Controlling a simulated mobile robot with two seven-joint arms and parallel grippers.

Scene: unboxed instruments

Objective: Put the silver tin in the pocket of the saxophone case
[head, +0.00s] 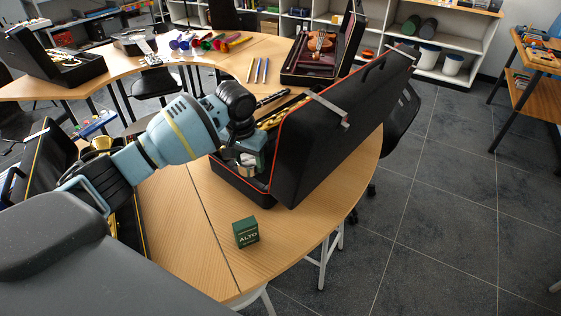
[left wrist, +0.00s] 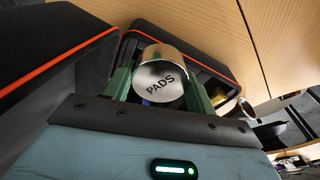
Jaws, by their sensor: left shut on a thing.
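The saxophone case (head: 335,135) stands open on the wooden table, black with red trim, its lid raised on the right. Gold instrument parts (head: 283,112) show inside it. My left gripper (head: 249,163) reaches down over the near end of the case. In the left wrist view, its green fingers (left wrist: 160,88) are shut on the silver tin (left wrist: 160,76), which is marked PADS. The tin is in front of the case's dark, red-edged end (left wrist: 205,62). The pocket is mostly hidden by the tin and arm, and I cannot tell whether the tin touches it. My right gripper is out of view.
A green ALTO box (head: 246,233) sits on the table in front of the case. Another open case (head: 40,165) lies left, partly behind my arm. Pencil-like sticks (head: 258,70) and a smaller open case (head: 322,55) are farther back. The table around the ALTO box is clear.

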